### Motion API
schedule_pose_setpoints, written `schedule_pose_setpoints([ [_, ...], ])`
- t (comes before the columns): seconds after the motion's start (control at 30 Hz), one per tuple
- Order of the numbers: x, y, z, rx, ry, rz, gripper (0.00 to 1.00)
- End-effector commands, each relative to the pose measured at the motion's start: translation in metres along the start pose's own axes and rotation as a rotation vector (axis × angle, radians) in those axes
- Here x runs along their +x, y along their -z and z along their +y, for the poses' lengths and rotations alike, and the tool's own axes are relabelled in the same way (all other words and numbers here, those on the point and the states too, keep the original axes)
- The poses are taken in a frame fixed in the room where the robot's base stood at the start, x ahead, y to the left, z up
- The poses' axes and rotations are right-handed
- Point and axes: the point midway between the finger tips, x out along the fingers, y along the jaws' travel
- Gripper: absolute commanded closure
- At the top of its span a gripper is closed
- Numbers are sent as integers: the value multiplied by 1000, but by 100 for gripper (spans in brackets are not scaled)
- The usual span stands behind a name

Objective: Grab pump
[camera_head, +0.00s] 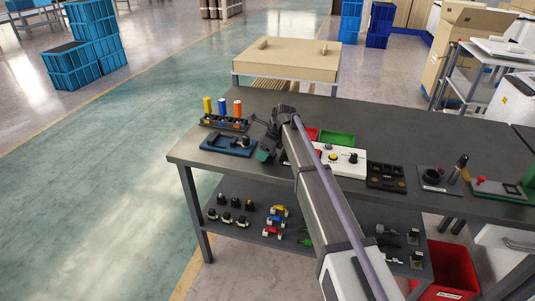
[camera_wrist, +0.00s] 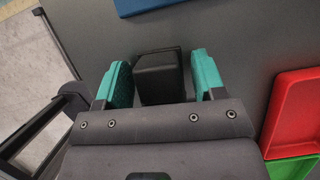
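My gripper (camera_wrist: 162,84) points down over the dark table, with its two teal fingers apart. A black, box-like object (camera_wrist: 160,72) stands between the fingers in the wrist view; it may be the pump, but I cannot tell for sure. Narrow gaps seem to show between the object and each finger, so I see no clear grip. Its lower part is hidden behind the gripper body. In the head view, my gripper (camera_head: 266,153) is low at the table's left part, and my arm hides much of what is there.
A blue fixture (camera_head: 228,144) lies left of my gripper, with a rack of coloured cylinders (camera_head: 222,122) behind it. A red tray (camera_wrist: 293,112) and a green tray (camera_wrist: 292,168) are at right in the wrist view. A white panel (camera_head: 340,160) stands right of my arm.

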Motion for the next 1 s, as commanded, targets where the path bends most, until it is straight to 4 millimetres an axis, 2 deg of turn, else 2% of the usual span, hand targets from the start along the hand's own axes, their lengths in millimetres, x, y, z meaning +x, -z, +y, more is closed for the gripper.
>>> schedule_pose_setpoints([
  [0.07,0,0,0,0,0,0,44],
  [0.5,0,0,0,0,0,0,87],
  [0.77,-3,-1,0,0,0,0,87],
  [0.87,-15,-6,0,0,0,0,87],
  [1.0,-45,-19,0,0,0,0,87],
])
